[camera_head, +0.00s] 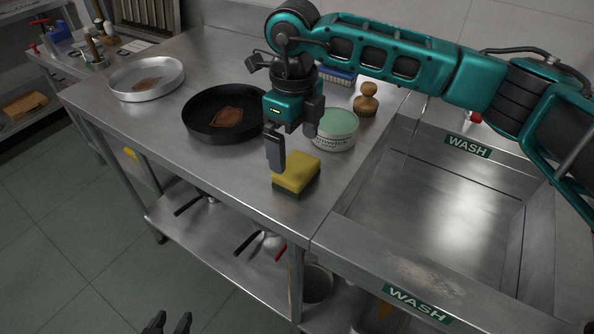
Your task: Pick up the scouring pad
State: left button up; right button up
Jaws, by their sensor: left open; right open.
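The scouring pad (297,173) looks like a yellow sponge block with a dark green underside. It lies flat on the steel table near its front edge, left of the sink. My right gripper (293,150) comes in from the right and points down just above and behind the pad. Its fingers are apart, with nothing seen between them. Whether a finger touches the pad is hard to tell. My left gripper (167,323) shows only as two dark fingertips at the bottom edge, open and empty, well below and left of the pad.
A tub with green contents (335,130) stands close behind the pad, with a wooden-knobbed brush (367,101) and a blue item (338,76) beyond. A black pan (205,124) and a silver pan (135,88) stand left. The sink (440,190) is right.

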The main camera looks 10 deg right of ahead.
aim_at(296, 166)
jog(key=f, duration=0.6)
jog(key=shift+d+f, duration=0.2)
jog(key=shift+f, duration=0.2)
jog(key=c, duration=0.7)
jog(key=shift+o, duration=0.2)
jog(key=shift+r, duration=0.15)
jog(key=shift+r, duration=0.6)
notch_tip(296, 166, up, 19)
jog(key=shift+f, duration=0.2)
